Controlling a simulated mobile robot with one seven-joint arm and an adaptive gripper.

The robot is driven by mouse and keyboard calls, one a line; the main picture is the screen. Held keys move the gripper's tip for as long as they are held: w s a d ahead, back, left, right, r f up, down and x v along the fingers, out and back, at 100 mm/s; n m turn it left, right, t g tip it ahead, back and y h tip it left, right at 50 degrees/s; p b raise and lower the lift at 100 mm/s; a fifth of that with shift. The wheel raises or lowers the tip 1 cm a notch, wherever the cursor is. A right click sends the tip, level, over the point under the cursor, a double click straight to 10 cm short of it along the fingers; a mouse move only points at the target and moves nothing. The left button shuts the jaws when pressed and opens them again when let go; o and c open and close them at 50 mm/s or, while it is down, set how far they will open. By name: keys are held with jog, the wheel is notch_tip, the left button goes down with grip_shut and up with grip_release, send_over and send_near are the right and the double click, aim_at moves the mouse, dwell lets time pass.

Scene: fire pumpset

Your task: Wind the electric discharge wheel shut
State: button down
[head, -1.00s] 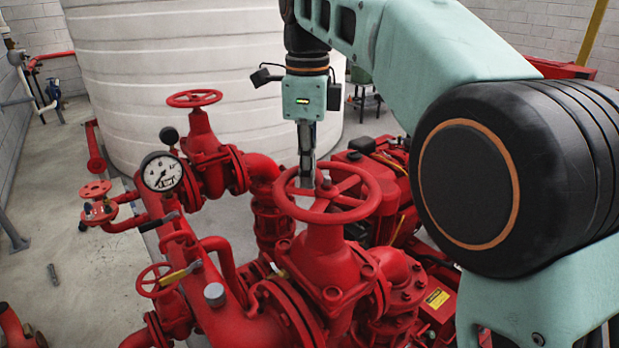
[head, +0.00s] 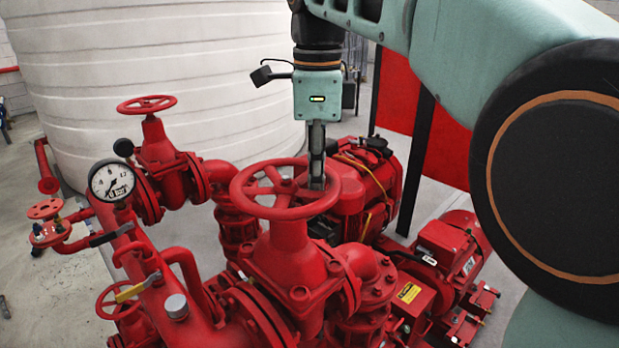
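A large red handwheel (head: 249,204) sits level on top of a red gate valve (head: 290,262) in the middle of the head view. My gripper (head: 317,180) hangs straight down from its pale green housing over the right far part of the wheel. Its fingers reach down to the rim and spokes there. I see the fingers edge-on as one narrow column, and their tips are partly hidden at the wheel. I cannot tell whether they are open or closed on the rim.
A second red handwheel (head: 147,104), a pressure gauge (head: 112,180) and smaller valves stand to the left. A red engine (head: 370,190) and a red motor (head: 450,255) are behind and right. A white tank (head: 190,60) fills the back. My arm covers the upper right.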

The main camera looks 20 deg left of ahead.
jog(key=s, duration=0.4)
jog(key=shift+s+a, duration=0.2)
jog(key=shift+a, duration=0.15)
jog(key=shift+w+d+r, duration=0.1)
jog(key=shift+w+d, duration=0.1)
jog(key=shift+w, duration=0.25)
jog(key=shift+r+p, duration=0.15)
jog(key=shift+p, duration=0.25)
notch_tip(320, 180, up, 8)
jog(key=p, duration=0.2)
jog(key=shift+f, duration=0.2)
